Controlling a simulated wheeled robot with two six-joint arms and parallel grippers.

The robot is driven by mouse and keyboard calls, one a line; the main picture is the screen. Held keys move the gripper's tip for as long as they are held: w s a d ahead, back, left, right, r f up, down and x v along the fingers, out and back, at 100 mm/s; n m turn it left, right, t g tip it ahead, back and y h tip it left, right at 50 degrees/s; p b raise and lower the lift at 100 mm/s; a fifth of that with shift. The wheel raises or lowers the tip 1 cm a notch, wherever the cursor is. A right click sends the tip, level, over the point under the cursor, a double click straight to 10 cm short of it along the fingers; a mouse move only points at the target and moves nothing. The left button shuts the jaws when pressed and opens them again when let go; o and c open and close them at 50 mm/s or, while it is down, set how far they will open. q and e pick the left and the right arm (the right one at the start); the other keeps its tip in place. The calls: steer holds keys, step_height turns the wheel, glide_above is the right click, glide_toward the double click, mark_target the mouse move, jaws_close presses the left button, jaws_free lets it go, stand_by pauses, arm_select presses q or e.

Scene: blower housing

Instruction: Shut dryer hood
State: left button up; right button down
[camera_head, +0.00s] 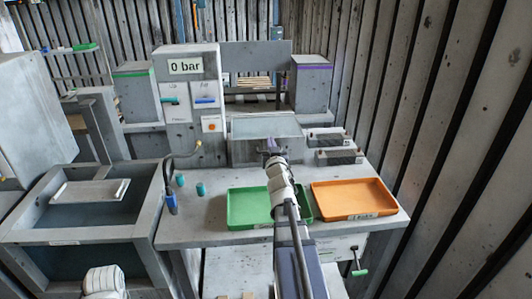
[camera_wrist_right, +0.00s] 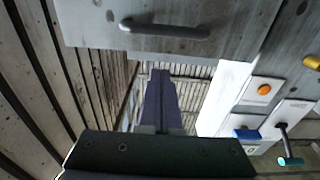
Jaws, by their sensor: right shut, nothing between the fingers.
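A grey box with a paler flat top (camera_head: 265,127), apparently the dryer, stands at the back middle of the workbench, right of the gauge cabinet. In the right wrist view a grey panel with a dark bar handle (camera_wrist_right: 165,28) fills the top, apparently its front. I cannot tell for sure how far the hood is open. My right gripper (camera_head: 270,146) is in front of the box in the head view. In the wrist view its purple fingers (camera_wrist_right: 160,75) are together and empty, apart from the handle in the picture. My left gripper is out of view.
The cabinet (camera_head: 185,66) marked "0 bar" stands left of the box, with an orange button (camera_head: 212,124). A green tray (camera_head: 245,205) lies below my right arm, an orange tray (camera_head: 352,198) to its right. Two dark-topped blocks (camera_head: 338,156) sit right of the box.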

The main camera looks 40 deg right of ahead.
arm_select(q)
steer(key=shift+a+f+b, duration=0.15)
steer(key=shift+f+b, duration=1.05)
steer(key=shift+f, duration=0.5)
arm_select(e)
steer(key=shift+f, duration=1.55)
steer(key=shift+s, duration=0.1)
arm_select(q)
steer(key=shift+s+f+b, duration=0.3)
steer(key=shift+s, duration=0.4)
arm_select(e)
steer(key=v, duration=0.7)
steer(key=shift+s+a+f, duration=0.15)
steer(key=shift+s+a, duration=0.05)
steer(key=shift+s, duration=0.1)
